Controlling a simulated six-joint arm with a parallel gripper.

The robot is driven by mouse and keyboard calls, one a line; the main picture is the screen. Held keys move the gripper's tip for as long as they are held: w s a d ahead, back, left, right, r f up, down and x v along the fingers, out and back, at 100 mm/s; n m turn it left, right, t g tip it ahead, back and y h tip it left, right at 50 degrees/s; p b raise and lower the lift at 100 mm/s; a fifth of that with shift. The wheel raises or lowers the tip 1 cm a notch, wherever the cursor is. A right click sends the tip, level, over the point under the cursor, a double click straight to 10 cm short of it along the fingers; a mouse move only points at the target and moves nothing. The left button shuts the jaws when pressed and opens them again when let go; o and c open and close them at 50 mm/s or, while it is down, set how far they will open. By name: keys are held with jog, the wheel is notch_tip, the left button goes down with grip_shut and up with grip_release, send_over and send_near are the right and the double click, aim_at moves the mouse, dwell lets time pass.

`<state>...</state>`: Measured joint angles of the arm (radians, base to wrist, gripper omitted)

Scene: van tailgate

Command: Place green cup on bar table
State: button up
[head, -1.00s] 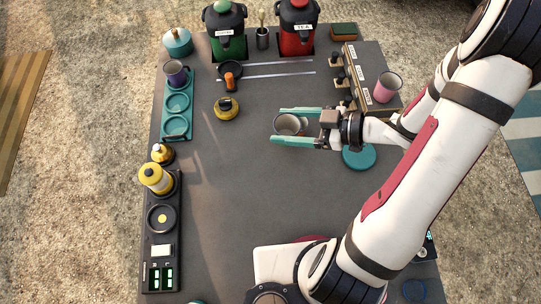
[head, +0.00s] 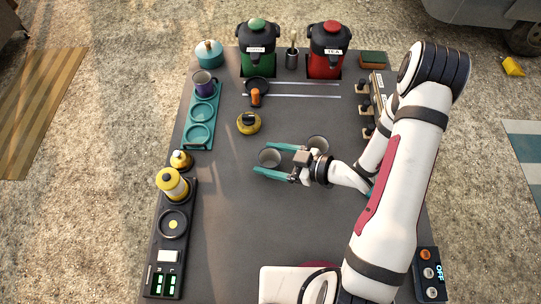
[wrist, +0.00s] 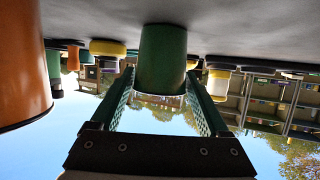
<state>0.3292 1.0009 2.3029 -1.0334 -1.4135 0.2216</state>
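The green cup (wrist: 161,60) is between the two fingers of my gripper (wrist: 160,80), with the finger sides close against it. The wrist view is upside down, with the table at its top. The cup's open grey inside (head: 269,157) shows in the head view, where my gripper (head: 263,159) points left. The cup looks upright and low over the dark grey bar table (head: 240,225); I cannot tell whether its base touches the top. A second cup (head: 317,143) stands just behind my gripper; it shows large and orange in the wrist view (wrist: 22,70).
A yellow-black round item (head: 248,123) lies beyond the cup. A teal tray (head: 187,136) with a purple cup (head: 204,84) and a yellow bottle (head: 172,184) line the left edge. Green (head: 258,50) and red (head: 326,50) dispensers stand at the back. The table's near middle is clear.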

jog(key=shift+o, duration=1.2)
